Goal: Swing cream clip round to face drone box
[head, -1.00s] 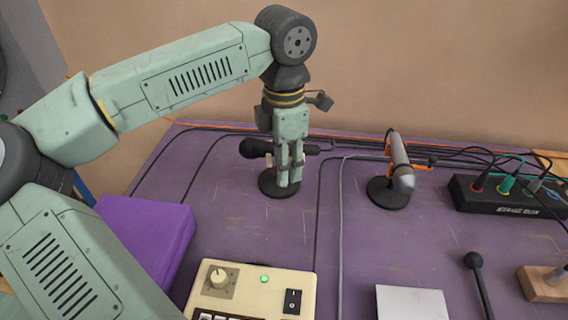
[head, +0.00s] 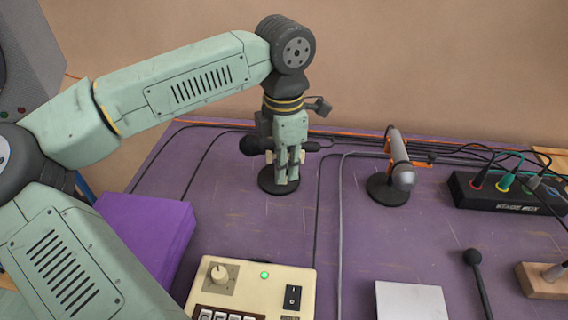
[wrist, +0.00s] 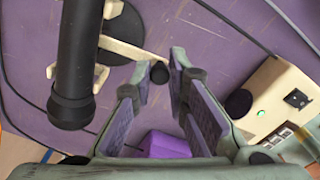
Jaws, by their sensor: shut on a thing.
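The cream clip (wrist: 127,47) shows in the wrist view beside a black microphone (wrist: 76,60), with cream prongs next to the microphone's body. A cream bar runs from it to between my fingertips. My gripper (wrist: 158,75) is shut on the end of that bar, where a dark round tip shows. In the head view my gripper (head: 287,178) points down in front of the clip's round black stand base (head: 270,186) and hides most of the clip. The microphone (head: 254,146) lies crosswise there, its thick end left. The cream drone box (head: 255,285) stands nearer the front, with a knob, green light and switch.
A purple block (head: 150,235) stands at the left front. A grey microphone in an orange clip (head: 402,165) stands to the right on its own base. A black stage box (head: 508,192) with cables is further right. Cables cross the table behind and beside the stand.

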